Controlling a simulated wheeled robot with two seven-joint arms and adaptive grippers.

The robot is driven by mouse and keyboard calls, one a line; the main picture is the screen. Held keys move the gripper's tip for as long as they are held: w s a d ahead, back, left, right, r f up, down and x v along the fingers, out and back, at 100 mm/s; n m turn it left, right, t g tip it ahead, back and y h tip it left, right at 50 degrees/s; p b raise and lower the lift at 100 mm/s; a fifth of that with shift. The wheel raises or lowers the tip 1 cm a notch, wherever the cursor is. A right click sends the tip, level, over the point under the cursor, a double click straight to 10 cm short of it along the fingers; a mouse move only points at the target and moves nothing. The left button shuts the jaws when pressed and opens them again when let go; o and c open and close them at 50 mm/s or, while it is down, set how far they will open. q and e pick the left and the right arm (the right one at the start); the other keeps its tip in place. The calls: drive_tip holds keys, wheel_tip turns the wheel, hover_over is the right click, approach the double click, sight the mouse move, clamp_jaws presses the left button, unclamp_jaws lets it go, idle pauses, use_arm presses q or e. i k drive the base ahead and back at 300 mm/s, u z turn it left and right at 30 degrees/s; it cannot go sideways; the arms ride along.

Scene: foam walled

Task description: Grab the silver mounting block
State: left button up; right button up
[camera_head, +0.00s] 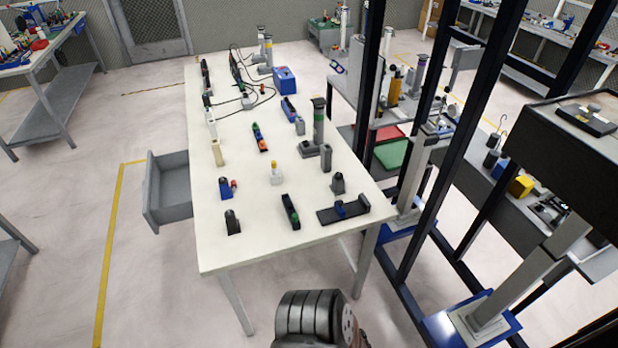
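Several small parts stand in rows on a white table (265,222). Some are grey and could be the silver mounting block, but at this size I cannot tell which one is. One grey block (338,183) stands near the right edge, with a taller dark grey one (327,158) behind it. A smaller light grey piece (300,126) is farther back. Neither of my grippers is in view. Only a ribbed grey part of my own body shows at the bottom middle, in front of the table and apart from it.
A grey drawer (167,190) juts out at the table's left side. A tall grey post (319,122) stands on the table's right half. Dark frame uprights (447,150) stand close on the right. Floor is clear at front left.

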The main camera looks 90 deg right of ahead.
sight(274, 174)
drive_tip(key=u, duration=0.05)
drive_tip(key=k, duration=0.2)
drive_tip(key=z, duration=1.05)
